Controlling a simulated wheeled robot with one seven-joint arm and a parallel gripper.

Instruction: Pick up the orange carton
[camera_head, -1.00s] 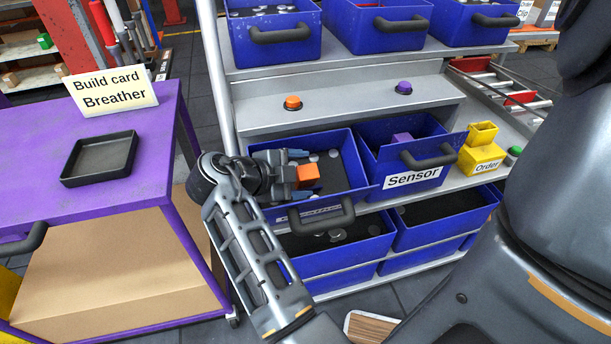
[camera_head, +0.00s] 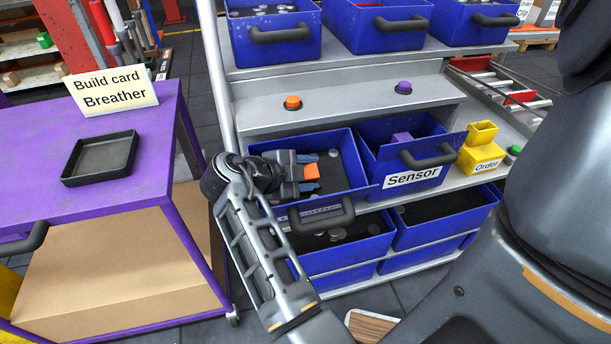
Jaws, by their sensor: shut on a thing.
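The orange carton (camera_head: 311,172) is a small orange block at the left blue bin of the middle shelf row. My gripper (camera_head: 312,173) is over that bin, reaching in from the left, with its blue-tipped fingers on either side of the carton. It is shut on the carton. I cannot tell whether the carton is clear of the bin floor. Part of the carton is hidden by the fingers.
The bin (camera_head: 349,167) around my gripper has raised walls and a front handle. A Sensor bin (camera_head: 445,174) with a purple block stands to its right. A purple table (camera_head: 40,160) with a black tray (camera_head: 70,182) is at left. Bins fill the shelves above and below.

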